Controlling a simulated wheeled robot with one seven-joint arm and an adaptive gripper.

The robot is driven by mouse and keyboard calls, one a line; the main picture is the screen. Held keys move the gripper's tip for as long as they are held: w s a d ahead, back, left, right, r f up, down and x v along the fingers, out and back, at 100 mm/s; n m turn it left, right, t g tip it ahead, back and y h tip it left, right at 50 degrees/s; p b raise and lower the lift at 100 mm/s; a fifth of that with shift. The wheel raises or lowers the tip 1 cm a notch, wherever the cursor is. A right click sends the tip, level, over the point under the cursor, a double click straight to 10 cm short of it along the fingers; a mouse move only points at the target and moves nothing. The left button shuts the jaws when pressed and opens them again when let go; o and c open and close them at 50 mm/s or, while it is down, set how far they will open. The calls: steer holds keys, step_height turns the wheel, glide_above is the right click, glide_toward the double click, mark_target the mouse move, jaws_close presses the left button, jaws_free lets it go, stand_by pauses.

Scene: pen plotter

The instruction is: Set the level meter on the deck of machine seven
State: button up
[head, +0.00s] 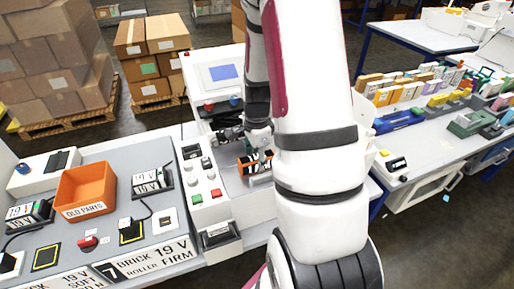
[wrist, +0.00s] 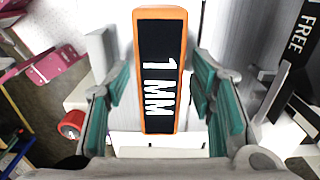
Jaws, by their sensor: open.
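An orange-framed block with a black face marked "1 MM" (wrist: 160,75) lies between the two teal-padded fingers of my gripper (wrist: 158,90) in the wrist view. Gaps show between the block and both pads, so my gripper is open around it. In the head view an orange and black object (head: 257,163), likely the same block and the level meter, is at a grey deck (head: 232,180) just below my gripper (head: 258,140). I cannot tell whether it touches the deck. A sign with a 7 (head: 110,270) is on the front of the left bench.
A control panel (head: 205,185) with buttons borders the deck on the left, and a screen (head: 222,73) stands behind. An orange "OLD PARTS" bin (head: 85,190) is on the left bench. A right table (head: 440,150) holds many coloured items. My arm hides much of the middle.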

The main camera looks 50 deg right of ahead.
mark_target(257, 157)
step_height(257, 157, up, 11)
steer(key=b, duration=0.2)
steer(key=a+r+n+t, duration=0.3)
steer(key=a+r+n, duration=0.8)
steer(key=a, duration=0.2)
steer(key=s+a+r+n+t, duration=0.2)
steer(key=s+a+r+n, duration=0.3)
steer(key=s+a+n, duration=0.3)
steer(key=a+n, duration=0.2)
steer(key=n, duration=0.2)
steer(key=shift+a+r+t, duration=0.15)
steer(key=shift+a+t, duration=0.1)
steer(key=shift+t, duration=0.05)
steer(key=shift+s, duration=0.1)
